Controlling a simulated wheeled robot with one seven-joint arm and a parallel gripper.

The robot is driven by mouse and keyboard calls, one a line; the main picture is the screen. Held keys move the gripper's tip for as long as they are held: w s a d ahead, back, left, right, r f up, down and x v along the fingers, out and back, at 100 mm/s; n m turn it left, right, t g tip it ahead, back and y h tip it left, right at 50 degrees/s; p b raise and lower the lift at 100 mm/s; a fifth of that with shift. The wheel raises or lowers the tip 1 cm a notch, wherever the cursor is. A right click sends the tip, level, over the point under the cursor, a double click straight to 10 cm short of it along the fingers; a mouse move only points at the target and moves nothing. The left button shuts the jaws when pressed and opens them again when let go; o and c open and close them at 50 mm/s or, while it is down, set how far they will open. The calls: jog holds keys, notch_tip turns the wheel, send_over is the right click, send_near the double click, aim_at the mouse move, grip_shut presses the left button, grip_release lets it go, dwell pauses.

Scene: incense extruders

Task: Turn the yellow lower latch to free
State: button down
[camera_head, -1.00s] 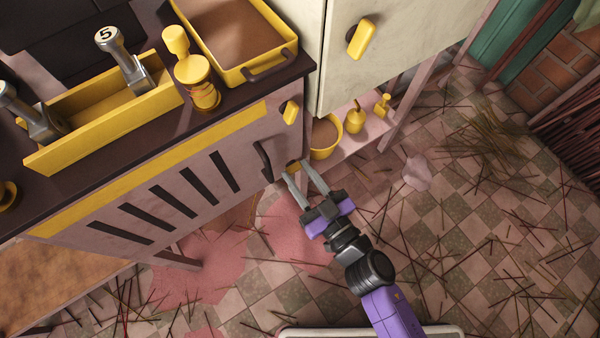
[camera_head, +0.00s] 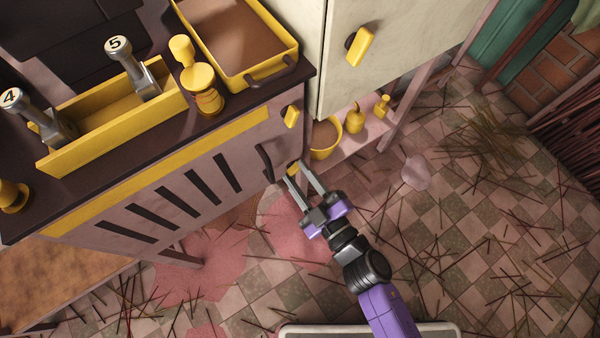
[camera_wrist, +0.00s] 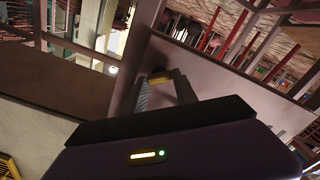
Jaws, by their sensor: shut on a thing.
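The yellow lower latch (camera_head: 293,169) is on the lower right of the pink cabinet's door, beside the dark door handle (camera_head: 265,162). My gripper (camera_head: 297,172) is shut on this latch, with one finger on each side. The fingers hide much of the latch in the head view. In the wrist view the yellow latch (camera_wrist: 160,76) shows as a small piece between the fingertips of my gripper (camera_wrist: 163,84). The yellow upper latch (camera_head: 291,117) sits higher on the same door, slanted, with nothing touching it.
The cream cabinet (camera_head: 390,50) with a yellow latch (camera_head: 360,46) stands to the right. Below it a low shelf holds a yellow pot (camera_head: 325,148) and small yellow bottles. The counter above carries a yellow tray (camera_head: 292,52) and numbered tools. Sticks litter the tiled floor (camera_head: 470,250).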

jog(key=n, duration=0.6)
jog(key=shift+f, duration=0.1)
dwell(0.5)
jog(key=c, duration=1)
grip_release()
jog(key=shift+o, duration=0.2)
jog(key=shift+s, duration=0.1)
jog(key=p+v, duration=0.1)
jog(key=v, duration=0.6)
jog(key=shift+s+d, duration=0.15)
jog(key=shift+s, duration=0.1)
